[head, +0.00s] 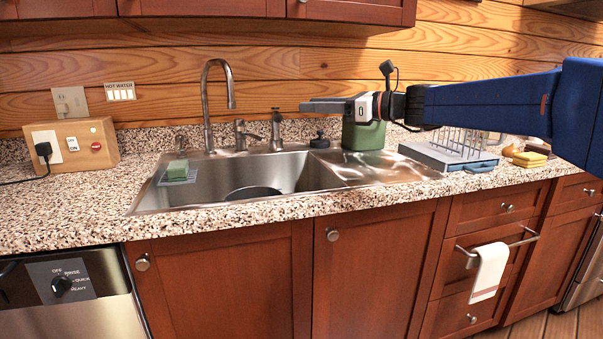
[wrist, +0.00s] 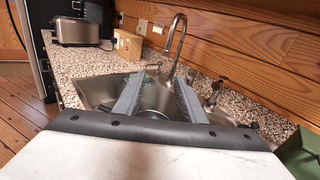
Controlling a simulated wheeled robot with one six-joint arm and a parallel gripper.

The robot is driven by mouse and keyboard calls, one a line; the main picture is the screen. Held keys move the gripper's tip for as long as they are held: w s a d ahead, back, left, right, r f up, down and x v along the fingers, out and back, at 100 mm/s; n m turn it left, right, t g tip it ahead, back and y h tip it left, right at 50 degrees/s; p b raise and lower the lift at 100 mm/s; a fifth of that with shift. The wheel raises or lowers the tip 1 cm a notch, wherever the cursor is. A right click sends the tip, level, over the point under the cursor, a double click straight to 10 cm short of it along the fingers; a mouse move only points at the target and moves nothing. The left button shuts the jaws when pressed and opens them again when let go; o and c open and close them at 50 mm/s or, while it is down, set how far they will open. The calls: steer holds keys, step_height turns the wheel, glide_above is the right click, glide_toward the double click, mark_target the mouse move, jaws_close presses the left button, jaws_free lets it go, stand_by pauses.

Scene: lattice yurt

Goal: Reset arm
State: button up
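My arm (head: 480,106) reaches in from the right, roughly level, above the counter. My gripper (head: 312,106) points left over the back part of the sink (head: 215,190), near the faucet (head: 207,105). In the wrist view the two grey fingers of my gripper (wrist: 158,82) stand apart with nothing held between them. The sink basin and the faucet (wrist: 174,50) show beyond the fingers. A dark round pan (head: 253,193) lies in the basin, below my gripper.
A green canister (head: 364,135) stands behind the sink, close under my wrist. A wooden switch box (head: 72,146) stands at left. A toaster (wrist: 76,32) is farther along the counter. The front counter strip is clear.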

steer(key=s+d+f+n+g+h, duration=0.1)
steer(key=s+d+f+n+h, duration=0.4)
steer(key=s+f, duration=0.7)
steer(key=s+d+f+n+g+h, duration=0.1)
steer(key=s+d+f+n+h, duration=0.4)
steer(key=s+d+f+n, duration=0.5)
steer(key=s+d+f+n+g+h, duration=0.1)
steer(key=s+d+f+n+h, duration=0.4)
steer(key=s+d+f, duration=0.5)
steer(key=s+f+n, duration=0.2)
steer(key=s+f, duration=0.3)
steer(key=shift+s+f+n, duration=0.3)
steer(key=shift+s+f, duration=0.1)
steer(key=shift+c, duration=0.7)
steer(key=shift+a, duration=0.1)
